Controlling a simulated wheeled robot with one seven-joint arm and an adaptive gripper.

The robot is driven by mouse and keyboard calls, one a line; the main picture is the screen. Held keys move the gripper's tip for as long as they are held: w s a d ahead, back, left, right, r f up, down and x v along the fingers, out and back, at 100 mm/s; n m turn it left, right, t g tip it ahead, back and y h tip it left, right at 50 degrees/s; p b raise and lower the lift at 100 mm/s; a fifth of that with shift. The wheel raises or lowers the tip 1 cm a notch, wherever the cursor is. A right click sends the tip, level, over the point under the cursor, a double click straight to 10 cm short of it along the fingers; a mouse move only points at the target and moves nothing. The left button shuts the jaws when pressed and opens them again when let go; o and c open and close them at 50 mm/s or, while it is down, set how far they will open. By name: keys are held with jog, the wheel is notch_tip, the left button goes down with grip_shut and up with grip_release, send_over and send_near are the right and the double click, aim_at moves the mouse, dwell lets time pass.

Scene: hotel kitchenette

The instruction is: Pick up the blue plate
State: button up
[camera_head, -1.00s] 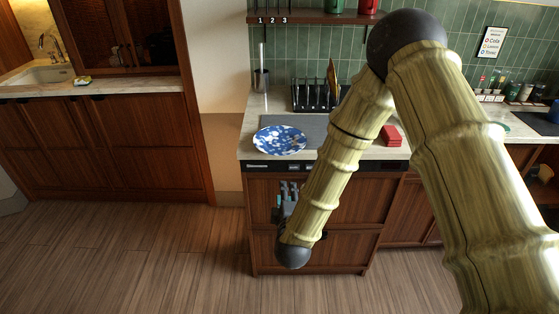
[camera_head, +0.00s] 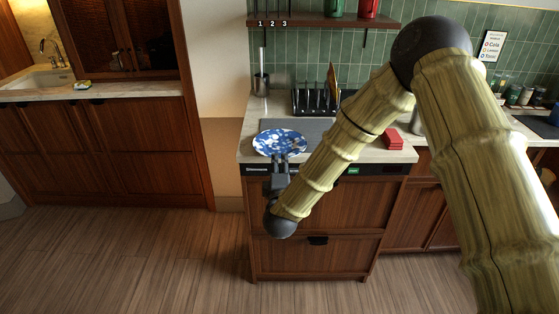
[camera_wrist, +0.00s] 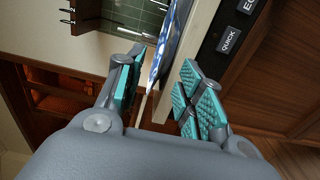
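The blue plate (camera_head: 279,142), blue with white blotches, lies on the counter above the dishwasher, near its front edge. My gripper (camera_head: 280,158) is at the plate's near rim, in front of the counter edge. In the wrist view the plate (camera_wrist: 168,45) shows edge-on, and its rim reaches into the gap between the teal finger pads of my gripper (camera_wrist: 158,92). The fingers are apart on either side of the rim, with visible space at the right-hand pad. Whether the left pad touches the plate is unclear.
A black rack (camera_head: 316,100) stands behind the plate, and a metal canister (camera_head: 261,84) stands at the back left. Red folded items (camera_head: 393,139) lie to the right. The counter edge and dishwasher panel (camera_wrist: 229,40) are close beside the right finger.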

aim_at(280, 153)
jog(key=w, duration=0.3)
jog(key=shift+w, duration=0.3)
jog(key=shift+c, duration=0.2)
grip_shut()
dwell(0.4)
notch_tip(280, 153, up, 3)
jog(key=shift+f+p, duration=0.15)
jog(key=shift+p, duration=0.75)
jog(key=shift+f, duration=0.1)
